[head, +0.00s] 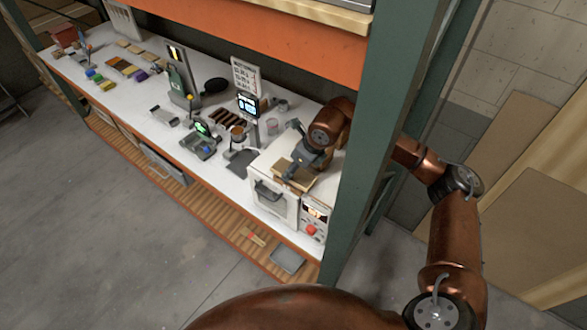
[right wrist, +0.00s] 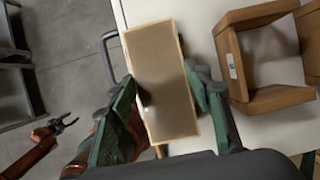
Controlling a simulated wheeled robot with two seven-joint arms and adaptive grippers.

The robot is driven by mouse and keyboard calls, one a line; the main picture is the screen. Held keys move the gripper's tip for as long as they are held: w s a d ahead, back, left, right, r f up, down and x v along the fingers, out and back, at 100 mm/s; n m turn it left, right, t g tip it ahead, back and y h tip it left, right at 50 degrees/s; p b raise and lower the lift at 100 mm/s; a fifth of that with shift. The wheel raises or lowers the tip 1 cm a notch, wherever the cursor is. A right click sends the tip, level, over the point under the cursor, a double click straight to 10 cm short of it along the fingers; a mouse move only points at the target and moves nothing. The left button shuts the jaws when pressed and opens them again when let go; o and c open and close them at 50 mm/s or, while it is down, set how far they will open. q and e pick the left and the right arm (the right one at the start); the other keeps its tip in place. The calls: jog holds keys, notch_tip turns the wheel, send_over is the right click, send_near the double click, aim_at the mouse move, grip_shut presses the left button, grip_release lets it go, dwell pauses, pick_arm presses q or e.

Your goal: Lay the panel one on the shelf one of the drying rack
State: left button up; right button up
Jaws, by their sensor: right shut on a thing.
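My right gripper (right wrist: 165,95) is shut on a flat tan panel with a pale wooden edge (right wrist: 160,75), with its green fingers on the panel's two long sides. The wooden drying rack (right wrist: 235,80) stands to the right of the panel in the right wrist view. It is cut off by the picture edge. In the head view my right gripper (head: 293,170) is over the rack (head: 306,186) on top of a white oven; the panel cannot be made out there. My left gripper (right wrist: 65,124) shows at the lower left of the right wrist view, open and empty, away from the rack.
The white oven (head: 272,208) stands at the bench's right end, beside a green post (head: 372,150). Several tools and a sign (head: 244,75) stand along the white bench (head: 210,170). An orange shelf beam (head: 270,42) runs above. The floor in front is clear.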

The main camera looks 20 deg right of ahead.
jog(key=o, duration=0.7)
jog(key=shift+f, duration=0.15)
jog(key=o, duration=0.5)
pick_arm(q)
jog(key=shift+s+f, duration=0.15)
jog(key=shift+s, duration=0.2)
pick_arm(e)
jog(key=shift+r, duration=0.2)
jog(key=shift+d+r, duration=0.15)
jog(key=shift+r, duration=0.2)
pick_arm(q)
jog(key=shift+f+b, duration=1.55)
jog(key=shift+b, duration=0.05)
pick_arm(e)
jog(key=shift+v, duration=5.65)
jog(key=shift+s, duration=0.1)
